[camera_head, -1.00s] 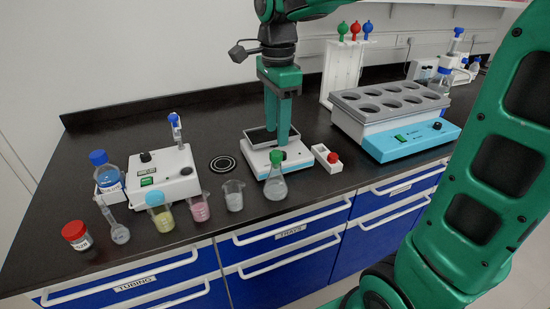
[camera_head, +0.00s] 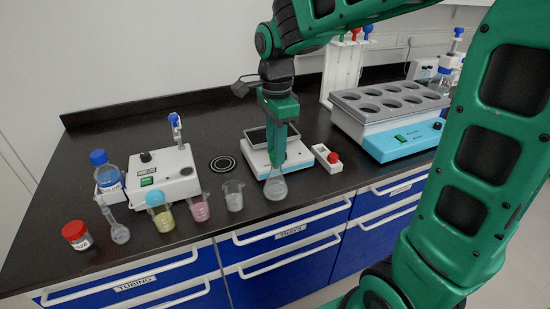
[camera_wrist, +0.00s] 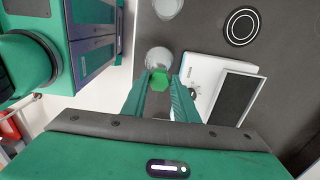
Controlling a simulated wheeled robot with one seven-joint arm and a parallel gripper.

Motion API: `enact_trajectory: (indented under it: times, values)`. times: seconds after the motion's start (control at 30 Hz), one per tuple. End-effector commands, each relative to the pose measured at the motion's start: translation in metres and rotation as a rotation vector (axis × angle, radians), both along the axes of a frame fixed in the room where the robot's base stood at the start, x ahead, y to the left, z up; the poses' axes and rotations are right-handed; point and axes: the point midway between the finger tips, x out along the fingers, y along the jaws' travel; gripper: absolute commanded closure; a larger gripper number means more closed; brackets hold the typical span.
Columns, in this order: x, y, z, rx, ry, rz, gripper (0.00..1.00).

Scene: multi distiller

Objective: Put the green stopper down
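A clear conical flask (camera_head: 275,187) stands at the front edge of the bench, in front of a small balance-like device (camera_head: 297,152). In the wrist view, the green stopper (camera_wrist: 160,80) is seen from above at the mouth of the flask (camera_wrist: 159,59). My gripper (camera_head: 279,163) points straight down over the flask's neck, and its fingers hide the stopper in the head view. In the wrist view, my gripper's fingertips (camera_wrist: 161,77) stand on either side of the stopper, very close to it. I cannot tell whether they press on it.
Several beakers (camera_head: 233,195) stand left of the flask along the front edge. A white holder with a red knob (camera_head: 333,157) and a blue-based bath (camera_head: 395,142) stand to the right. A dark ring mark (camera_head: 222,164) lies on clear bench to the left.

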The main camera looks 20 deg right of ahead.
Motion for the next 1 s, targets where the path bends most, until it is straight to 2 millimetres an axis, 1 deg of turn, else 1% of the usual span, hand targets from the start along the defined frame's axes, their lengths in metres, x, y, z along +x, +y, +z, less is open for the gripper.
enact_trajectory:
  times: [0.03, 0.07, 0.1, 0.43, 0.57, 0.67, 0.77, 0.87, 1.0]
  values:
    - [0.0, 0.0, 0.0, 0.0, 0.0, 0.0, 0.86]
    - [0.0, 0.0, 0.0, 0.0, 0.0, 0.0, 0.93]
    - [0.0, 0.0, 0.0, 0.0, 0.0, 0.0, 0.98]
    - [0.0, 0.0, 0.001, 0.0, 0.0, 0.0, 1.0]
    - [0.0, 0.0, 0.005, 0.0, -0.001, 0.0, 1.0]
    - [0.001, 0.0, 0.013, 0.0, -0.004, 0.0, 1.0]
    - [0.001, 0.0, 0.026, 0.0, -0.004, -0.001, 1.0]
    - [0.001, 0.0, 0.044, 0.0, -0.004, -0.001, 1.0]
    - [-0.014, 0.025, 0.059, 0.0, -0.004, 0.004, 1.0]
